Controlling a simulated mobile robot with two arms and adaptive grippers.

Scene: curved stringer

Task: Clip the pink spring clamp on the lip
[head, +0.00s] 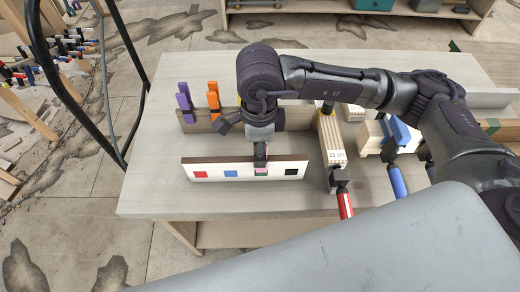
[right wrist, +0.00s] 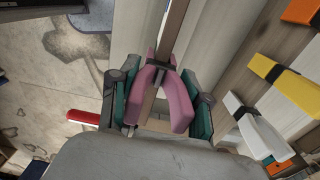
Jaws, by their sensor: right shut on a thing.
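The lip (head: 215,174) is an upright board along the front of the table, with a brown top edge and a white face bearing red, blue and black squares. My right gripper (head: 261,152) points down over its middle. In the right wrist view my right gripper (right wrist: 160,102) is shut on the two handles of the pink spring clamp (right wrist: 179,103). The clamp's dark jaw end is at the lip's brown edge (right wrist: 174,30); I cannot tell whether the jaws grip it. In the head view only a little pink shows below the fingers. My left gripper is not in view.
A purple clamp (head: 184,101) and an orange clamp (head: 213,99) stand on a brown rail behind. A wooden block (head: 333,143) and a red-handled clamp (head: 345,204) are close on the right, with blue-handled clamps (head: 397,181) beyond. The table's left part is clear.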

